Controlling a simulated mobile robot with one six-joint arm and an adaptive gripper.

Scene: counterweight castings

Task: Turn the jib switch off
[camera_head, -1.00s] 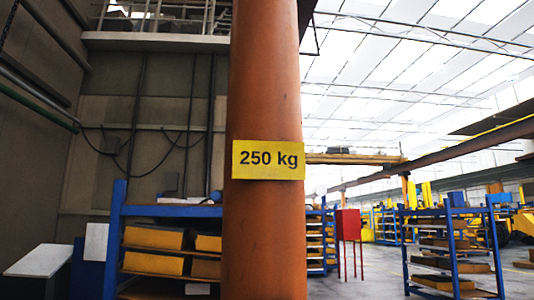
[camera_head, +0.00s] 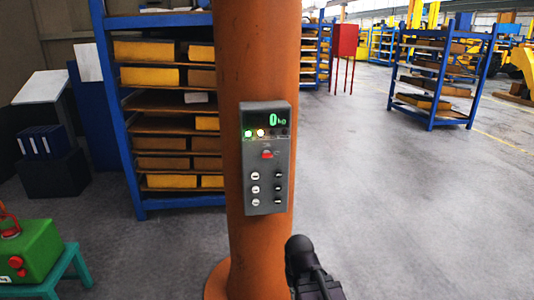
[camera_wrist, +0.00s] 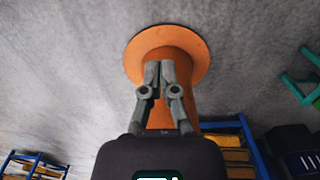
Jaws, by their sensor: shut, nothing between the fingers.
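A grey control box (camera_head: 267,185) is mounted on the orange jib column (camera_head: 262,60) in the head view. Its display (camera_head: 278,120) reads a green "0 kg". Below it a green light (camera_head: 248,133) and a pale yellow light (camera_head: 260,133) are lit. A small red switch (camera_head: 267,154) sits under the lights; its labels are too small to read. Rows of white round knobs and dark parts fill the lower half. My gripper (camera_wrist: 159,65) is shut and empty in the wrist view, in front of the column's lower part. The control box is not visible there.
A blue rack (camera_head: 110,80) with yellow bins stands behind the column on the left. A green case (camera_head: 30,250) rests on a teal stool (camera_head: 75,262) at lower left. A red cabinet (camera_head: 345,40) and another blue rack (camera_head: 437,75) stand further back. The floor on the right is clear.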

